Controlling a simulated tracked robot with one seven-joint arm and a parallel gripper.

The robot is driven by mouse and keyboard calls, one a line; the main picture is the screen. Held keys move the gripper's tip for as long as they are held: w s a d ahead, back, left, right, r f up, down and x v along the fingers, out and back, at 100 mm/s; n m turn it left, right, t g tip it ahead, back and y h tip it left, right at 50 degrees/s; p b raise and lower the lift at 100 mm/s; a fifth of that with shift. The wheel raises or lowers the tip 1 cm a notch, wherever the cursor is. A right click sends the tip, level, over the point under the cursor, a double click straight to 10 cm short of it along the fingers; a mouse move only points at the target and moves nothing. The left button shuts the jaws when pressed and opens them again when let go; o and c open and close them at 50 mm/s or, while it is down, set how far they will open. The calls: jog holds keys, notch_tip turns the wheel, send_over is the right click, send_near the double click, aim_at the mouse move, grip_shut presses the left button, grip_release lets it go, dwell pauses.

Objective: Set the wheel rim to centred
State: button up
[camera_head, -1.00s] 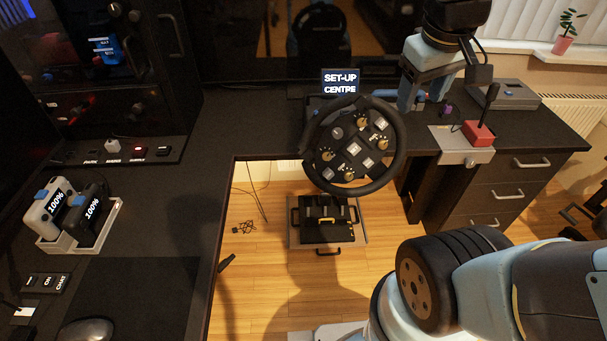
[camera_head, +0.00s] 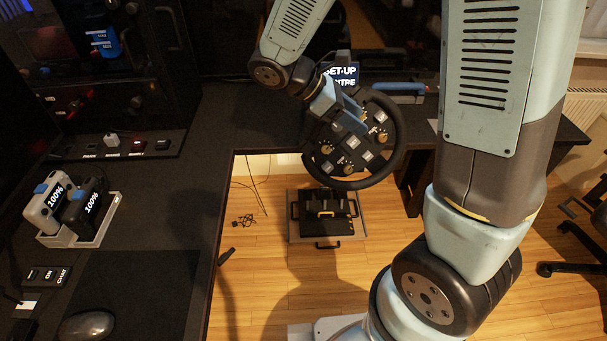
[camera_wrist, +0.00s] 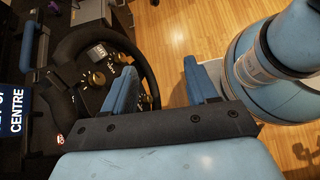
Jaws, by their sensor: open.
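The black racing wheel rim (camera_head: 397,145) stands at the desk's cut-out, its button face looking turned to one side. My gripper (camera_head: 345,118) is over the rim's upper left part and hides it there. In the wrist view the two blue fingers of my gripper (camera_wrist: 157,78) are apart. The near side of the wheel rim (camera_wrist: 148,76) shows between them in the picture; I cannot tell whether they touch it. A display behind the wheel (camera_head: 342,75) reads "SET-UP CENTRE", partly covered by my arm; it also shows in the wrist view (camera_wrist: 15,125).
A pedal unit (camera_head: 325,215) stands on the wooden floor under the wheel. Two devices marked 100% sit in a white holder (camera_head: 98,232) on the left desk, with a mouse (camera_head: 87,326) nearer. My arm hides most of the right desk.

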jog(key=w+a+f+n+t+h, duration=0.2)
jog(key=a+f+n+t+h, duration=0.3)
jog(key=a+f+n+t, duration=0.8)
notch_tip(320, 180, down, 10)
jog(key=a+n+g, duration=0.2)
jog(key=a+g, duration=0.1)
jog(key=x, duration=0.8)
jog(key=shift+f, duration=0.25)
jog(key=shift+s, duration=0.1)
jog(key=shift+c, duration=0.5)
